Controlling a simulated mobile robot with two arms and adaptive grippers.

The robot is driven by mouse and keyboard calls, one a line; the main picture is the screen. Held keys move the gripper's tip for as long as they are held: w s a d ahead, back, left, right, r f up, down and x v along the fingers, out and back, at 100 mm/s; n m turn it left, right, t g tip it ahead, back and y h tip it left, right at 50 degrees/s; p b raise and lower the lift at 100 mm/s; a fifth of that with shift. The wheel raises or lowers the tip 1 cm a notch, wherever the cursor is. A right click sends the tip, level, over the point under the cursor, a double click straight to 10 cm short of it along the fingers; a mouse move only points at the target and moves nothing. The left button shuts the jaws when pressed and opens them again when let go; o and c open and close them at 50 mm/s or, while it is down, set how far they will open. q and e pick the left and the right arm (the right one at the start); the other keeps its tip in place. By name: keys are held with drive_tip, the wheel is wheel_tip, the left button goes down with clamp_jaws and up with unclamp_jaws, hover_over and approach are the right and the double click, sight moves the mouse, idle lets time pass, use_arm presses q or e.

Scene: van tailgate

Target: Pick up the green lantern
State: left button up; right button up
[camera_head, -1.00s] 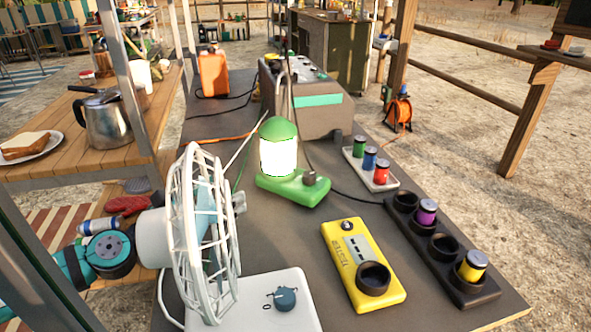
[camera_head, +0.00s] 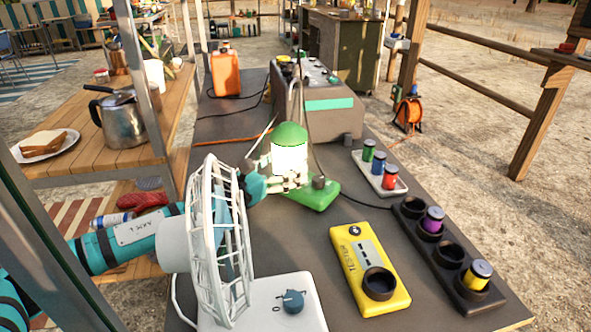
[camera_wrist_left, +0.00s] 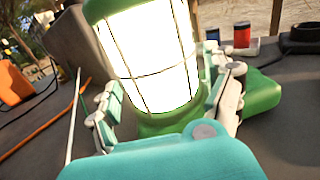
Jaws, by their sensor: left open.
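The green lantern (camera_head: 290,136) has a green cap and a lit white globe. It stands upright on or at a green base (camera_head: 316,196) on the dark tabletop. My left gripper (camera_head: 283,181) is at the lower part of the lantern, partly behind the white fan. In the left wrist view the lit globe (camera_wrist_left: 150,55) fills the upper middle. The open fingers of my left gripper (camera_wrist_left: 167,115) are on both sides of its lower part. I cannot tell whether the fingers touch it. My right gripper is not in view.
A white fan (camera_head: 222,240) stands in front of my left arm. A yellow tester (camera_head: 362,252), a black socket strip (camera_head: 437,250) and a white tray (camera_head: 399,187) with small canisters lie to the right. A grey box unit (camera_head: 335,123) stands behind the lantern.

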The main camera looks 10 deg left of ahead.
use_arm(q)
drive_tip(key=shift+x, duration=1.1)
drive_tip(key=c, duration=1.4)
drive_tip(key=shift+a+r, duration=0.1)
drive_tip(key=shift+c, duration=0.2)
drive_tip(key=shift+r, duration=0.2)
